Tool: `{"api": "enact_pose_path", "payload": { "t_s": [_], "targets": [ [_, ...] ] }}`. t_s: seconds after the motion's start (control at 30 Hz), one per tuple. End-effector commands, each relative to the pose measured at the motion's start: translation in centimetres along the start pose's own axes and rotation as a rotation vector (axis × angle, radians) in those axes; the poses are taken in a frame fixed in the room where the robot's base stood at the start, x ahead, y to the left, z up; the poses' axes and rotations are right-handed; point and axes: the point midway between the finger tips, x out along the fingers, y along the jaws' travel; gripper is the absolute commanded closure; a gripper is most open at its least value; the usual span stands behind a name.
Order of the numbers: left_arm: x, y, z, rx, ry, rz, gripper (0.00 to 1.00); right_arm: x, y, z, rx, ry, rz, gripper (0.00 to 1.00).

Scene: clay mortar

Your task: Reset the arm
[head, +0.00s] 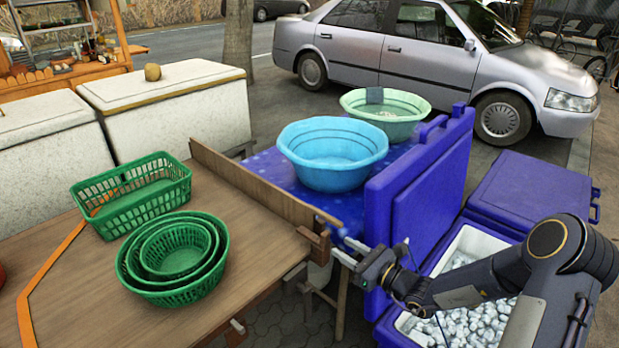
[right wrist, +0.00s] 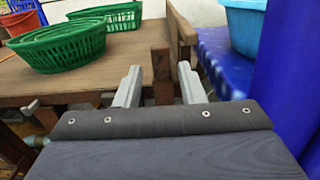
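My right arm (head: 480,290) reaches in from the right in the head view. Its gripper (head: 343,250) is near the right edge of the wooden table (head: 90,265), beside the blue-covered surface. In the right wrist view the right gripper (right wrist: 158,82) has its two pale fingers apart, with nothing held. A wooden post (right wrist: 161,75) of the table shows between the fingers; whether they touch it I cannot tell. My left gripper is in neither view. No clay mortar can be made out.
Green baskets (head: 172,250) and a rectangular green basket (head: 135,195) are on the table. A blue basin (head: 332,150) and a green basin (head: 385,110) stand behind the gripper. An upright blue lid (head: 420,200) and an ice-filled cooler (head: 470,245) are close to the arm.

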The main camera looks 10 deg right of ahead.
Motion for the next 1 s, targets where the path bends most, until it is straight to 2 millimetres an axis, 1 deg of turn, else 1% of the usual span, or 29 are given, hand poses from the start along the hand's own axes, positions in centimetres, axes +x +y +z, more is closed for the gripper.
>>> {"api": "enact_pose_path", "payload": {
  "t_s": [0.07, 0.13, 0.17, 0.2, 0.27, 0.3, 0.37, 0.4, 0.47, 0.5, 0.57, 0.6, 0.67, 0.7, 0.8, 0.9, 1.0],
  "targets": [
    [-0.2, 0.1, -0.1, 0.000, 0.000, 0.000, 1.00, 0.0, 0.5, 1.0, -0.032, 0.000, 0.024, 0.64],
    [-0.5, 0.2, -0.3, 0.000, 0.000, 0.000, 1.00, -0.3, 1.8, 3.0, -0.103, 0.002, 0.080, 0.64],
    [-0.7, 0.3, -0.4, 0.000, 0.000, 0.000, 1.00, -0.4, 2.7, 4.1, -0.151, 0.004, 0.116, 0.64],
    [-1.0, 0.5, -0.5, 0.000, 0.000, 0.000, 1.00, -0.8, 4.1, 5.9, -0.227, 0.008, 0.175, 0.64],
    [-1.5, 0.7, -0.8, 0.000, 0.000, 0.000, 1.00, -1.8, 6.8, 8.6, -0.368, 0.018, 0.279, 0.64],
    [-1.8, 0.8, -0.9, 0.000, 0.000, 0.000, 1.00, -2.8, 8.6, 10.3, -0.471, 0.028, 0.352, 0.64],
    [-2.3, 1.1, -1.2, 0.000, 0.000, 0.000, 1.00, -4.5, 11.4, 12.3, -0.631, 0.048, 0.462, 0.64],
    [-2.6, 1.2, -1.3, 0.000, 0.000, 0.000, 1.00, -5.8, 13.1, 13.4, -0.737, 0.065, 0.530, 0.64],
    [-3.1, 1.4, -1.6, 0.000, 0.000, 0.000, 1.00, -8.0, 15.3, 14.6, -0.896, 0.092, 0.626, 0.64],
    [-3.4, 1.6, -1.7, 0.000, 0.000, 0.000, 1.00, -9.5, 16.6, 15.2, -1.002, 0.113, 0.686, 0.64],
    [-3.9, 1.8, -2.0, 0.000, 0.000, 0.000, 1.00, -11.9, 18.1, 15.9, -1.160, 0.147, 0.771, 0.64],
    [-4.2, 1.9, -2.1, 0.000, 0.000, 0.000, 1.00, -13.5, 18.9, 16.2, -1.265, 0.174, 0.821, 0.64],
    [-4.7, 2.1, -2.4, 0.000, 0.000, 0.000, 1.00, -15.9, 19.8, 16.6, -1.422, 0.217, 0.889, 0.64],
    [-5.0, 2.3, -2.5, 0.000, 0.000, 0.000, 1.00, -17.5, 20.1, 16.7, -1.524, 0.249, 0.930, 0.64],
    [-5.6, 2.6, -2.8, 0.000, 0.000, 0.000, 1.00, -21.0, 20.3, 16.8, -1.755, 0.332, 1.010, 0.64],
    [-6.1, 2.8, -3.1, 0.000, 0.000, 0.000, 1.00, -23.7, 19.9, 16.8, -1.935, 0.411, 1.060, 0.64],
    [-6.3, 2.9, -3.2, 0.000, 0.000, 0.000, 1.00, -25.3, 19.4, 16.8, -2.053, 0.472, 1.087, 0.64]
  ]
}}
